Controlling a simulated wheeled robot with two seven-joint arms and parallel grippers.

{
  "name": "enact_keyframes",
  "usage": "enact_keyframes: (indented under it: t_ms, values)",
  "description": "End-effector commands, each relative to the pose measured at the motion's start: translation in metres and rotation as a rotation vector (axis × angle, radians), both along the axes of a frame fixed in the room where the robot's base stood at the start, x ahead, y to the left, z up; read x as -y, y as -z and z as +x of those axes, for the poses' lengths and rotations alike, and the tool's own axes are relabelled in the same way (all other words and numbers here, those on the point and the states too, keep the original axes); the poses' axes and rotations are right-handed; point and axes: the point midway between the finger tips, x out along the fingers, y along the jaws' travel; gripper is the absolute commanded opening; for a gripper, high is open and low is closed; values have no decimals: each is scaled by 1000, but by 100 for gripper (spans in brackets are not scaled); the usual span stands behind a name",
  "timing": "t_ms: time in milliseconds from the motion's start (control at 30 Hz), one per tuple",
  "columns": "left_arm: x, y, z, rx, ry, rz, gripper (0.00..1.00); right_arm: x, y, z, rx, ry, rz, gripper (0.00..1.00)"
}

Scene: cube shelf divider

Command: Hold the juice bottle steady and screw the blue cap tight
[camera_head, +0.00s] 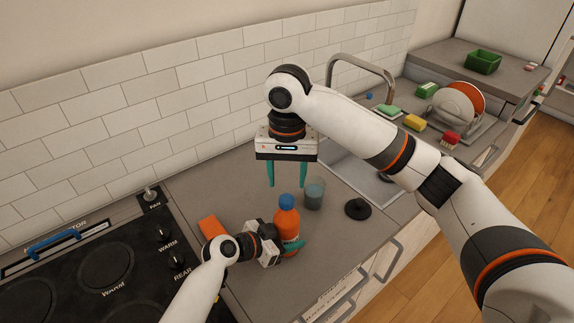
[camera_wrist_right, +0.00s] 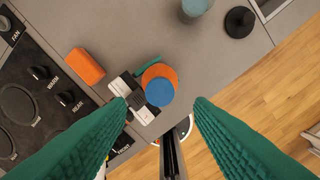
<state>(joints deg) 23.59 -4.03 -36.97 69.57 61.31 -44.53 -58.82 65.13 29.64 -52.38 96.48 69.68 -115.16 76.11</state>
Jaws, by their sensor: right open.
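The orange juice bottle (camera_head: 286,227) stands upright on the grey counter, with the blue cap (camera_head: 287,201) on its top. My left gripper (camera_head: 290,248) is closed around the bottle's body from the left, one teal finger showing across its front. My right gripper (camera_head: 286,187) is open and empty, pointing down above the cap, its fingers apart on either side. In the right wrist view the blue cap (camera_wrist_right: 160,92) lies between the open teal fingers, farther down than their tips. How tight the cap sits cannot be seen.
A bluish glass (camera_head: 314,194) stands just right of the bottle, and a black round piece (camera_head: 358,209) lies farther right. An orange block (camera_head: 213,228) is left of the bottle, near the black stove (camera_head: 105,270). The sink (camera_head: 350,172) lies behind, under my right arm.

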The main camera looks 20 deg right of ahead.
Motion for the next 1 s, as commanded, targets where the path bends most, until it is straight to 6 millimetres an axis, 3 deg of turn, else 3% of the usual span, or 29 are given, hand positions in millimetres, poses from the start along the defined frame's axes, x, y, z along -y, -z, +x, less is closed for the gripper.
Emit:
enact_keyframes:
  t_ms: [167, 600, 800, 1000]
  values:
    - [0, 0, 0, 0, 0, 1, 30, 1, -20, 1, 6, 1, -2, 48]
    - [0, 0, 0, 0, 0, 1, 30, 1, -101, 1, 4, 2, -1, 48]
    - [0, 0, 0, 0, 0, 1, 30, 1, -117, 1, 1, 1, 0, 48]
    - [0, 0, 0, 0, 0, 1, 30, 1, -119, 0, 0, 1, 0, 48]
